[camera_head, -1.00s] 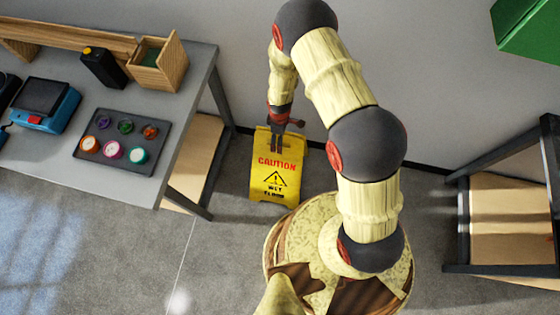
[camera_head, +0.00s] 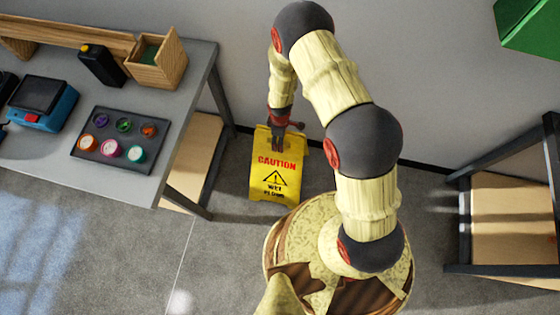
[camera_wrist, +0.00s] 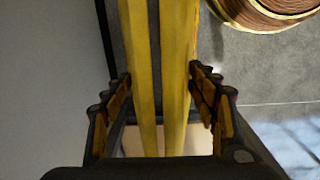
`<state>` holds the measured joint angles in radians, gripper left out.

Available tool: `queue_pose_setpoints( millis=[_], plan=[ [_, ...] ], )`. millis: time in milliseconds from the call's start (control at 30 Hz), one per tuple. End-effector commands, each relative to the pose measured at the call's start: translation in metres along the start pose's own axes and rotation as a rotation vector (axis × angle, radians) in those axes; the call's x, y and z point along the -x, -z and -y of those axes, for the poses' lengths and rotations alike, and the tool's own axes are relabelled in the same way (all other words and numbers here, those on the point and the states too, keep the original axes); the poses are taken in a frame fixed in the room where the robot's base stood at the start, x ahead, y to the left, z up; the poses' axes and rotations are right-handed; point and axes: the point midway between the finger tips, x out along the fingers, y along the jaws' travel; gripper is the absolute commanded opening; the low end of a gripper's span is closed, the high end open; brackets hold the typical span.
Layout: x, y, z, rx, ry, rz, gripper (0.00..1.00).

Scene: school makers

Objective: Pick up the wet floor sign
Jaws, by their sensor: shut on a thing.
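The yellow wet floor sign (camera_head: 274,180) stands upright on the grey floor by the wall, between the two tables, its black and red lettering facing my base. In the wrist view its two yellow panels (camera_wrist: 140,70) run between my fingers, seen from above along their edges. My gripper (camera_head: 279,143) is at the sign's top edge in the head view. It is shut on the sign, with a finger on each side in the wrist view (camera_wrist: 160,110). The sign's foot on the far side is hidden.
A grey table (camera_head: 185,140) with a tray of small pots (camera_head: 120,138), a wooden box (camera_head: 157,65) and a blue device stands left of the sign. Another table frame (camera_head: 465,205) stands at the right. The wall is close behind. Floor at the lower left is clear.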

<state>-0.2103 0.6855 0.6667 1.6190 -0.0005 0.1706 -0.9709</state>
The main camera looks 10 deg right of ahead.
Motion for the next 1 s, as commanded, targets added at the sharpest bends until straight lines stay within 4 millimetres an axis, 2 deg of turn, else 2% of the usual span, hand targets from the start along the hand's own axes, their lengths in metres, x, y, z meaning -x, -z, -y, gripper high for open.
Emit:
queue_pose_setpoints(
  millis=[833, 1000],
  plan=[
    [-0.0001, 0.0000, -0.0002, 0.000, 0.000, 0.000, 0.02],
    [0.0006, 0.0008, -0.0012, 0.000, -0.002, -0.001, 0.00]
  ],
)
